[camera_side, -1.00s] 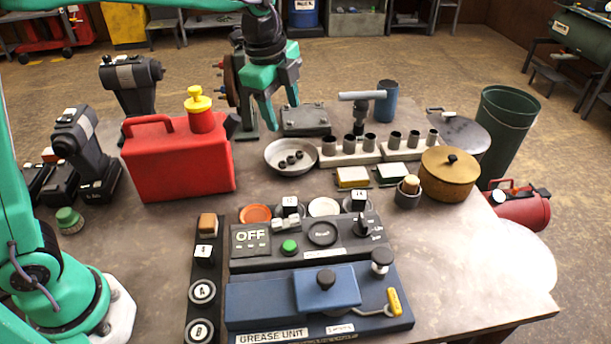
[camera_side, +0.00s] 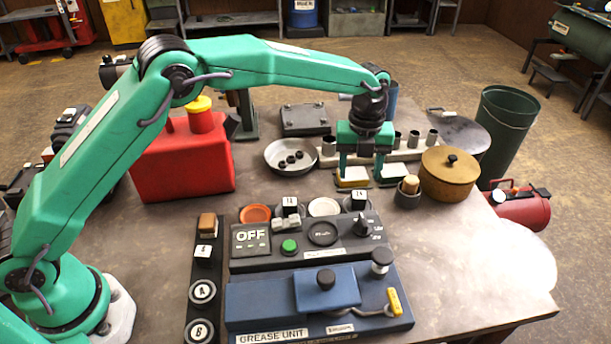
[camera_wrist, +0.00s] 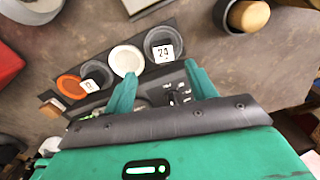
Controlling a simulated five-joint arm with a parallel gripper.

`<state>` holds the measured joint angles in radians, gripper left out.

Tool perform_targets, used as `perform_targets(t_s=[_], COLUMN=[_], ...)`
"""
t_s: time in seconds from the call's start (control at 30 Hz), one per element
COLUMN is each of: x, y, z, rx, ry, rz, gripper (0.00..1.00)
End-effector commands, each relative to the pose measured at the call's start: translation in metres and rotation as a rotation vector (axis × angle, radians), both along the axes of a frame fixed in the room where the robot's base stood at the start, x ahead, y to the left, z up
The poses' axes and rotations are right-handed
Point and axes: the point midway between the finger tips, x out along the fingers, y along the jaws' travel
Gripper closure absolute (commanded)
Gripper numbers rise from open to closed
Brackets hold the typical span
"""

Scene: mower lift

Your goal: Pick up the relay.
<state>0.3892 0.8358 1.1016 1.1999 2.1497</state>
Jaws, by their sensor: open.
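No part carries a readable relay label. The likeliest match is a small dark block with a white face marked 24 (camera_side: 359,195), sitting in a dark round holder at the back right of the control panel; it also shows in the wrist view (camera_wrist: 163,53). A similar block (camera_side: 289,203) with another numbered face sits in a holder farther left. My gripper (camera_side: 359,178) is open and empty, fingers pointing down, over the area just behind the panel. In the wrist view its fingertips (camera_wrist: 160,72) are spread, with the 24 block seen beyond the gap.
An orange dish (camera_side: 255,214) and a white dish (camera_side: 324,207) flank the holders.

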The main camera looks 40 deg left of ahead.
Motion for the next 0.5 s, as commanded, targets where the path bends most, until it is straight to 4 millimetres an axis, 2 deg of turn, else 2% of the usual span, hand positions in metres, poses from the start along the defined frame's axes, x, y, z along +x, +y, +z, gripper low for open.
perform_targets(t_s=[0.33, 0.5], x=[0.001, 0.001], y=[-0.003, -0.003], z=[-0.009, -0.023], rx=[0.003, 0.002], ry=[0.005, 0.006], rz=[-0.027, -0.026], gripper=[0.44, 0.44])
